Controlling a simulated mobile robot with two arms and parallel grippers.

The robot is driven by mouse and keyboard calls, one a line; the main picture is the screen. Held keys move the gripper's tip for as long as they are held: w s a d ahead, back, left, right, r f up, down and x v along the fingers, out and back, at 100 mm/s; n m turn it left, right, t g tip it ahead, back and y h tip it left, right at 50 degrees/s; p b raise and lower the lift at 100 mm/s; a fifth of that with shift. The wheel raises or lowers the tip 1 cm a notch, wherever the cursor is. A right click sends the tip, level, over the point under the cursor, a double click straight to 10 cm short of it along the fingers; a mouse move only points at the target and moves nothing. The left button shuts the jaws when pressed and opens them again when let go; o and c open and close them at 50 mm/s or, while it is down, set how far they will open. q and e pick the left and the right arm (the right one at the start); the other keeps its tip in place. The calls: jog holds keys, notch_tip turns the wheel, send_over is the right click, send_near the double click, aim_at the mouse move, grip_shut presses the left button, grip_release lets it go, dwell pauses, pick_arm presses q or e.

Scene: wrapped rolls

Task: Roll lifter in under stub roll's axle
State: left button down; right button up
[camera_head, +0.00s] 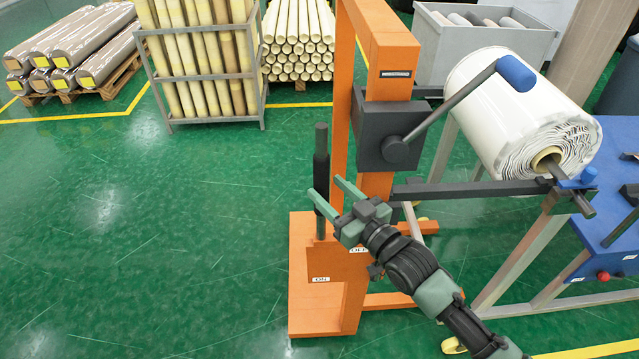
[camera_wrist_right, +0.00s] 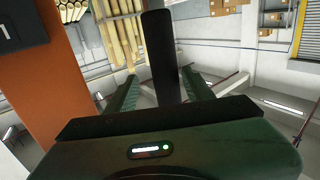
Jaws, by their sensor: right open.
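The orange roll lifter (camera_head: 374,60) stands upright at the centre, with a dark winch box (camera_head: 385,133), a blue-ended crank (camera_head: 515,73) and a dark boom (camera_head: 460,189) reaching right. The white stub roll (camera_head: 500,110) rests on a stand at the right; its grey axle (camera_head: 583,204) sticks out of the tan core. The boom's tip appears just below the axle; whether they touch, I cannot tell. My right gripper (camera_head: 323,186) is open around the lifter's black upright handle (camera_head: 321,150). The handle (camera_wrist_right: 160,55) shows between both fingers in the wrist view. My left gripper is out of view.
The roll's stand (camera_head: 520,262) has grey legs and a blue table (camera_head: 608,225) beside it. A rack of yellow tubes (camera_head: 205,60), stacked tubes (camera_head: 298,40) and brown wrapped rolls (camera_head: 75,45) stand behind. A grey bin (camera_head: 484,45) is at the back. The green floor at left is clear.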

jog(key=shift+v, duration=1.5)
